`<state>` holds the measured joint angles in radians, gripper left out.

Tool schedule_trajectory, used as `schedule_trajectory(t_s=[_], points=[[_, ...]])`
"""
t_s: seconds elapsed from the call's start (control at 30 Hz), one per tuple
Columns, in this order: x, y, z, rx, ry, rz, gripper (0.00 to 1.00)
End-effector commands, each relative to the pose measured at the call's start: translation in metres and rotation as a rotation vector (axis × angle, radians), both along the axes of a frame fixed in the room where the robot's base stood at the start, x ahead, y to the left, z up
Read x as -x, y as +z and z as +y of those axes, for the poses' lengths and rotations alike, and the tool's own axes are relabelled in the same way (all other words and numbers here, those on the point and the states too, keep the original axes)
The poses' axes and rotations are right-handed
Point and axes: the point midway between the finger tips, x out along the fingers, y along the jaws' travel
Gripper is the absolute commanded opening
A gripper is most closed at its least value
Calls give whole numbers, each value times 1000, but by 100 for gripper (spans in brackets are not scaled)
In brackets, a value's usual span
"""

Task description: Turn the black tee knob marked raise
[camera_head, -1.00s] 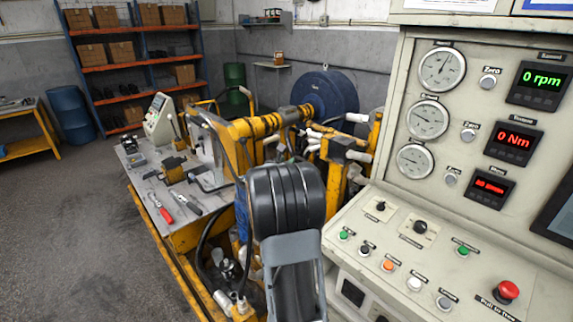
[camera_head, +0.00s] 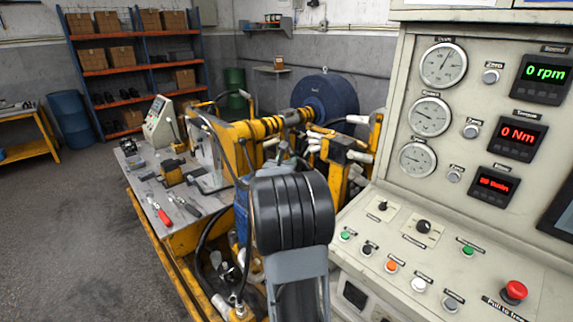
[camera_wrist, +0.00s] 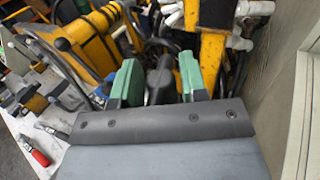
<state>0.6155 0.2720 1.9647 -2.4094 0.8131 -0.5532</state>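My gripper (camera_wrist: 160,78) has two green fingers, set apart, in the wrist view. A dark, narrow-topped piece (camera_wrist: 161,82) shows between them, with yellow and white machine parts beyond. I cannot tell whether this piece is the black tee knob or whether the fingers touch it. In the head view my own dark, ribbed arm covers the gripper and part of the yellow test stand (camera_head: 245,130). I can make out no raise label in either view.
The control panel (camera_head: 480,235) stands close on the right, with gauges, buttons and a red stop button (camera_head: 514,291). Pale handles and hoses crowd the stand. Grey floor is open at far left.

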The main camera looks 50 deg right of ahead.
Motion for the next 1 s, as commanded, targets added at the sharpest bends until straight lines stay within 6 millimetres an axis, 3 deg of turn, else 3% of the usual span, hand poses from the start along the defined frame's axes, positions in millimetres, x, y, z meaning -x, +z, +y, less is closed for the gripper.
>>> schedule_trajectory(t_s=[0.13, 0.47, 1.0], points=[[0, 0, 0, 0, 0, 0, 54], [2, 0, 5, 0, 0, -1, 54], [44, -1, 94, 0, 3, -2, 54]])
